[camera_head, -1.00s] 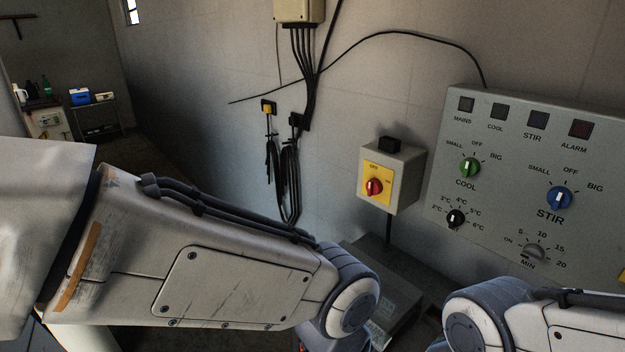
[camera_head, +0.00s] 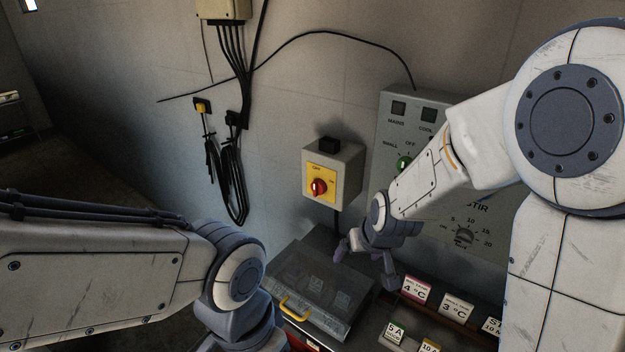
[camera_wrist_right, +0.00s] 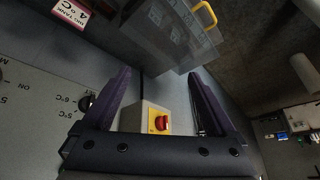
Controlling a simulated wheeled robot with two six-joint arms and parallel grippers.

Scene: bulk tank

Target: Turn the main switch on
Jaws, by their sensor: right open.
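The main switch (camera_head: 319,187) is a red knob on a yellow plate, on a grey box (camera_head: 347,160) on the wall. Its handle looks roughly upright, toward the OFF mark at the top; ON is marked at the right. My right gripper (camera_head: 365,265) is open and empty, below and right of the box, apart from it. In the right wrist view the red knob (camera_wrist_right: 162,123) and its box show between the spread fingers (camera_wrist_right: 160,75). My left gripper (camera_head: 240,335) is at the bottom edge, mostly cut off.
The grey control panel (camera_head: 385,130) is partly behind my right arm; its MAINS lamp (camera_head: 399,108) looks dark. Below the switch stands a clear-lidded case (camera_head: 325,290) with a yellow handle (camera_head: 293,308). Label cards (camera_head: 416,288) stand at right. Cables (camera_head: 232,180) hang left.

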